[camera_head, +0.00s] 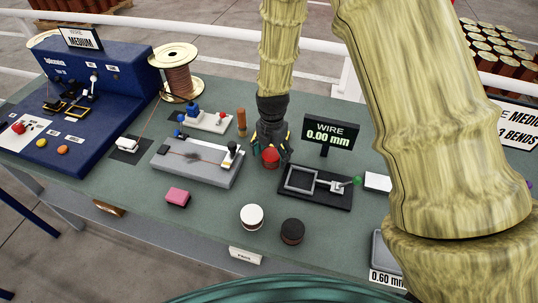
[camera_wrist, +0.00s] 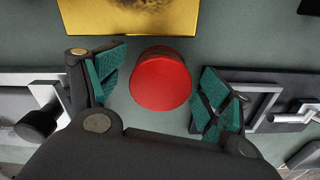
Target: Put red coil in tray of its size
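The red coil (camera_head: 270,158) shows at the tip of my gripper (camera_head: 271,148) in the head view, between the grey winding block and the wire gauge. In the wrist view the red coil (camera_wrist: 160,80) lies between the two green-padded fingers of my gripper (camera_wrist: 158,92). The fingers are open, with a clear gap on the left and a narrower one on the right. Whether the coil rests on the table cannot be told. A grey tray (camera_head: 380,252) labelled 0.60 mm is at the lower right, partly hidden by my arm. Other trays are not visible.
The wire gauge (camera_head: 300,181) stands right of my gripper; its display (camera_head: 331,134) reads 0.00 mm. A white-topped coil (camera_head: 252,216), a black coil (camera_head: 292,231) and a pink block (camera_head: 177,197) sit at the front. The grey block (camera_head: 195,168) is to the left. My arm covers the right side.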

